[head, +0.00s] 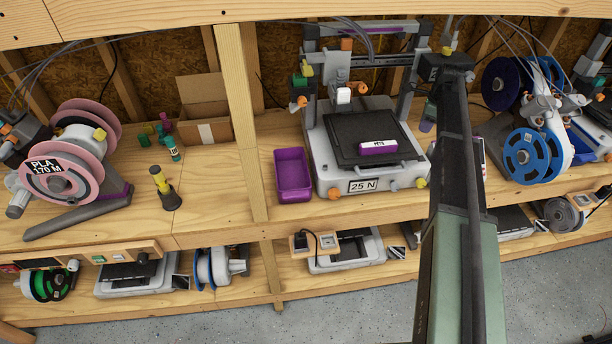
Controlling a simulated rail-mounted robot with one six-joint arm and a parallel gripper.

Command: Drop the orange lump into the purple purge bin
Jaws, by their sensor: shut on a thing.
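The purple purge bin (293,178) is a small open rectangular tub on the wooden bench, just left of the printer marked "25 N" (362,186). Its inside looks empty. My arm rises from the lower right, and its dark wrist end (445,68) is above the printer's right side, well to the right of the bin and higher. The fingers of my gripper cannot be made out there, nor what is between them. I cannot pick out the orange lump; the small orange pieces around the printer look like its knobs and fittings.
A wooden post (240,105) stands left of the bin. A purple-and-white block (379,147) lies on the printer's black bed. A cardboard box (204,110), small bottles and a pink spool (65,170) are further left. A blue spool (532,156) stands right of my arm.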

